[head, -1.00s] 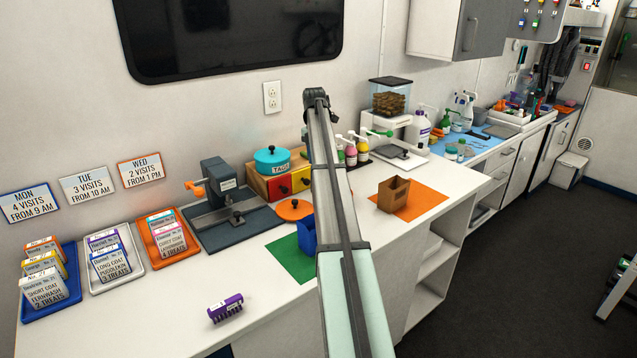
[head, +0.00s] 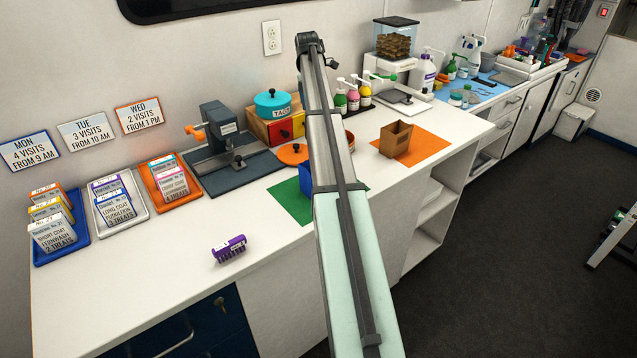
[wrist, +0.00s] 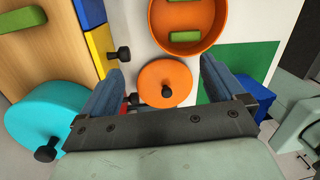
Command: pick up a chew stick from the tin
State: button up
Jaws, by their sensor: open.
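In the wrist view an open round orange tin (wrist: 207,43) is at the top, cut off by the picture edge. An orange lid (wrist: 160,75) with a black knob lies just below the tin. My gripper (wrist: 160,68) is open and empty, its two blue-grey fingers on either side of the lid in the picture.
A wooden drawer unit (wrist: 40,45) with coloured fronts and a teal tin (head: 272,104) is beside the lid. A blue container (head: 305,178) stands on a green mat (head: 290,203). A brown box (head: 396,138) is on an orange mat.

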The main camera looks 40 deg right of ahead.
jog(key=s+a+f+m+g+h, duration=0.1)
jog(key=s+a+f+m+h, duration=0.25)
jog(key=a+m, duration=0.5)
jog(key=s+a+f+m+h, duration=0.25)
jog(key=s+a+m, duration=0.35)
jog(key=m, duration=0.4)
jog(key=s+a+r+m+t+h, duration=0.25)
jog(key=s+a+m+h, duration=0.75)
jog(key=m, duration=0.9)
jog(key=shift+s+d+f+g+y, duration=0.1)
jog(key=shift+d+f+y, duration=0.35)
jog(key=shift+d, duration=1.3)
jog(key=shift+s+d+f+g+y, duration=0.1)
jog(key=shift+d+f+y, duration=0.35)
jog(key=shift+d, duration=1.35)
jog(key=shift+d+f+g+y, duration=0.15)
jog(key=shift+d+f, duration=0.55)
jog(key=shift+d, duration=1.05)
jog(key=shift+c, duration=0.2)
jog(key=c, duration=1.3)
